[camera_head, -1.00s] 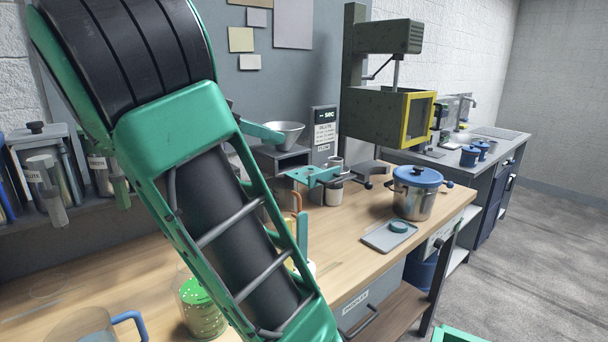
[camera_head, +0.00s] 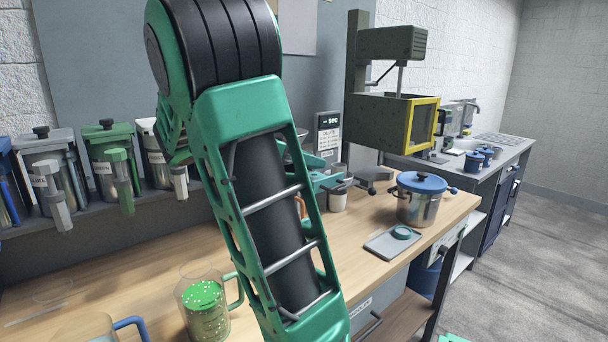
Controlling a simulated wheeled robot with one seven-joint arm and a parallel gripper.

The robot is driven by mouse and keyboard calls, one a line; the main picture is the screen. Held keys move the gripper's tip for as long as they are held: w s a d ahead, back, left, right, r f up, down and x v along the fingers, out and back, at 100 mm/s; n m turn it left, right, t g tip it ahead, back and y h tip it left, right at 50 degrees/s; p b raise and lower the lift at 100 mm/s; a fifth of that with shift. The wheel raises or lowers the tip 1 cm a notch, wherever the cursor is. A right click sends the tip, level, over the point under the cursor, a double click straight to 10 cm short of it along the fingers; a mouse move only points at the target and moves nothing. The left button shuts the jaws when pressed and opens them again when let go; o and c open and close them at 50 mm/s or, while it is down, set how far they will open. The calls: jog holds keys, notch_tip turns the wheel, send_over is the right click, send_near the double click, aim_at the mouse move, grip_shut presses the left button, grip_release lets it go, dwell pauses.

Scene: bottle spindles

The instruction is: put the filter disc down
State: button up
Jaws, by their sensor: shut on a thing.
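My arm crosses the middle of the head view, from the top down to the bottom edge. I cannot tell for sure which thing is the filter disc. A small round teal piece (camera_head: 402,232) with a dark middle lies on a flat grey tray (camera_head: 378,247) on the right part of the wooden bench. A green disc with white dots (camera_head: 203,295) sits inside a clear jug (camera_head: 236,283) with a green handle at the front.
A steel pot with a blue lid (camera_head: 421,183) stands behind the tray. A machine with a yellow-framed box (camera_head: 421,122) rises at the back. Canisters (camera_head: 45,165) line the left shelf.

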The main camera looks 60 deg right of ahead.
jog(key=shift+f, duration=2)
jog(key=o, duration=0.7)
jog(key=v, duration=1.2)
